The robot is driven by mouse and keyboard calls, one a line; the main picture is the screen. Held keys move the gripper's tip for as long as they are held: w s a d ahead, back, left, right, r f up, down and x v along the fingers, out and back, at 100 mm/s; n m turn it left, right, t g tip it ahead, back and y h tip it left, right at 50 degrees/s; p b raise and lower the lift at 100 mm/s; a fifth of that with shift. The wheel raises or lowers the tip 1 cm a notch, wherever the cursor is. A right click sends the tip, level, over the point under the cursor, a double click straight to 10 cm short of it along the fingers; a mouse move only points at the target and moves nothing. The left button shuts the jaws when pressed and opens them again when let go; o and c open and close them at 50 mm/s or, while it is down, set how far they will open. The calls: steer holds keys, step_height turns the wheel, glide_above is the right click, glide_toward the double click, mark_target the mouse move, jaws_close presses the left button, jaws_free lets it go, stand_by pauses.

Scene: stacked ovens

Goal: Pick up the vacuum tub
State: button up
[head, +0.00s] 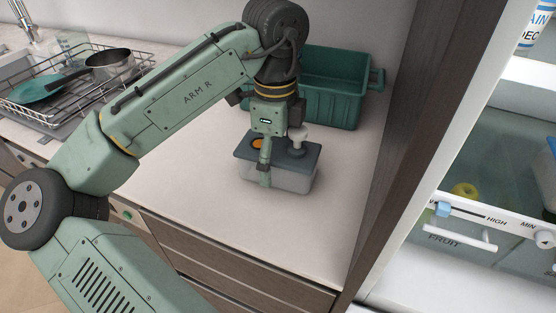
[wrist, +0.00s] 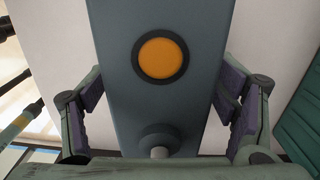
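The vacuum tub (head: 290,178) is a clear box with a dark blue-grey lid, standing upright on the pale counter. Its lid has an orange round button and a pale pump knob; the lid and button also fill the middle of the wrist view (wrist: 160,105). My gripper (head: 277,160) points down over the tub, its fingers spread across the lid's width. In the wrist view, one finger pad is at each long side of the lid, close to the edges; firm contact cannot be made out. The near finger covers part of the tub's front in the head view.
A green ribbed crate (head: 335,106) stands right behind the tub. A dish rack (head: 20,115) with a pan (head: 110,66) is at the left. A dark wooden panel (head: 400,150) and an open fridge are at the right. The counter's front is clear.

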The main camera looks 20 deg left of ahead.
steer(key=c, duration=1.1)
